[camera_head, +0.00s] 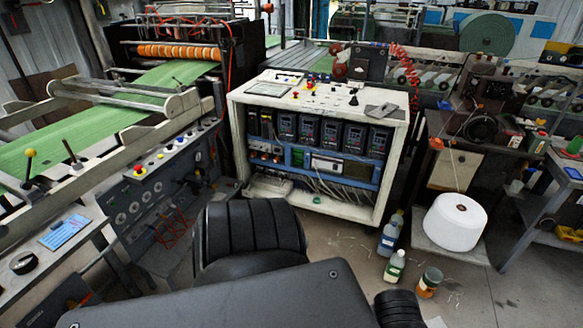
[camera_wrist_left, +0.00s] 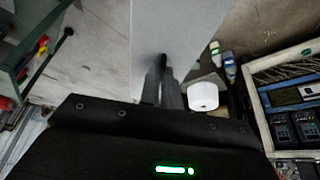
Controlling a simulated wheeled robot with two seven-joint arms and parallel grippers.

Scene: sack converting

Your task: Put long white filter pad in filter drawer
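In the left wrist view, my left gripper (camera_wrist_left: 163,64) has its two dark fingers close together, with no clear gap between them. They stand in front of a broad, smooth pale grey flat surface (camera_wrist_left: 190,28). Both fingers show side by side against its face, and I see nothing held between them. I cannot tell what this surface belongs to. I cannot make out a long white filter pad or a filter drawer in either view. Neither gripper shows in the head view.
A white control cabinet (camera_head: 315,206) stands ahead. A machine with green web (camera_head: 75,133) fills the left. Floor shows around the bottles.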

